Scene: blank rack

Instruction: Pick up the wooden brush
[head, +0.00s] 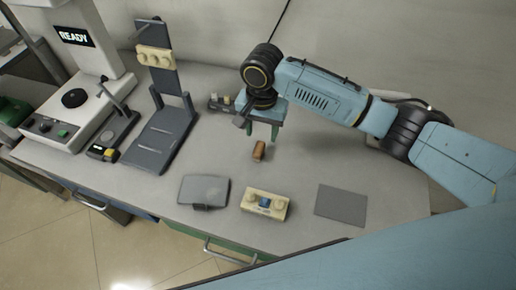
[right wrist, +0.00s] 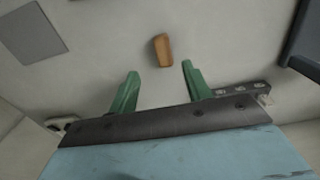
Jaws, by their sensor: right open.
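The wooden brush (head: 259,150) is a small brown block on the grey bench top, near the middle of the head view. In the right wrist view the brush (right wrist: 163,50) lies beyond the fingertips, roughly between their lines and apart from both. My right gripper (head: 261,138) points down just behind the brush in the head view. Its two green fingers are spread with nothing between them, also in the right wrist view (right wrist: 158,70). My left gripper is in neither view.
A cream block with a blue centre (head: 266,204), a grey tray (head: 204,190) and a flat grey mat (head: 341,205) lie along the front. A dark stand (head: 160,138) and a white machine with a READY display (head: 75,85) are at left. Bench is clear around the brush.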

